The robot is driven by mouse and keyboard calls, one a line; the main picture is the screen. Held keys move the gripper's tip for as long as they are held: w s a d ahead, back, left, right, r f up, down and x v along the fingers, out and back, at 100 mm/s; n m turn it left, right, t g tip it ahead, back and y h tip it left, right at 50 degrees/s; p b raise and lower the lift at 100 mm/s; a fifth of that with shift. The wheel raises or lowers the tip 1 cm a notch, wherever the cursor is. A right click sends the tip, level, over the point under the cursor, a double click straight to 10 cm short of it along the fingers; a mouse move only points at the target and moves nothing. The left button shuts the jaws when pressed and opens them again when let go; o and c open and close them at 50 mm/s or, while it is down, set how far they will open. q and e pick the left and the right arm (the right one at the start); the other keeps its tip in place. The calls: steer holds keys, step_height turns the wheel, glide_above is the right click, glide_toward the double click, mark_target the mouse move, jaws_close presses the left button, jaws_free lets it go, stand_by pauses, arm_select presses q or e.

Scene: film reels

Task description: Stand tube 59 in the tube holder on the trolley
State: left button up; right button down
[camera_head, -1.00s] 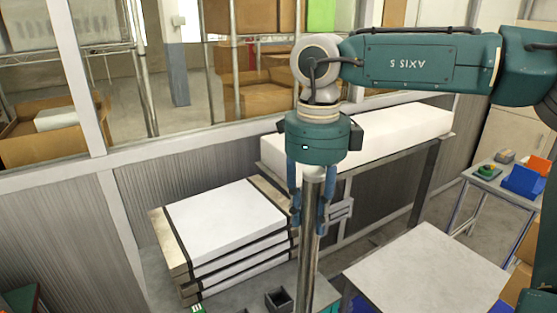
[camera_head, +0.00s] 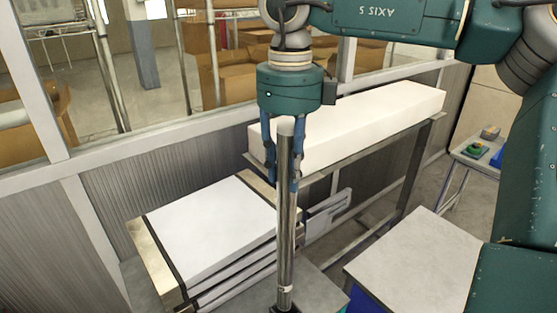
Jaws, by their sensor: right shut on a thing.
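My right gripper (camera_head: 283,178) hangs pointing down in the middle of the view, shut on a long upright metal tube (camera_head: 286,225). The tube has a pale top and a light band near its lower end; I cannot read a number on it. A dark holder (camera_head: 284,308) shows at the bottom edge, at the tube's foot. I cannot tell whether the tube is inside it or just above it. The holder is on a grey top (camera_head: 322,292), apparently the trolley's. My left gripper is not in view.
A stack of white-topped slabs (camera_head: 215,228) lies left of the tube. A long white block (camera_head: 370,120) rests on a bench behind. A bare grey table (camera_head: 412,258) is at right. A small table (camera_head: 478,155) with small items stands far right.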

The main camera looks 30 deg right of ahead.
mark_target(290, 195)
steer(key=shift+f, duration=0.25)
steer(key=f, duration=0.4)
steer(key=shift+s+f, duration=0.3)
steer(key=shift+f, duration=0.1)
steer(key=shift+s, duration=0.15)
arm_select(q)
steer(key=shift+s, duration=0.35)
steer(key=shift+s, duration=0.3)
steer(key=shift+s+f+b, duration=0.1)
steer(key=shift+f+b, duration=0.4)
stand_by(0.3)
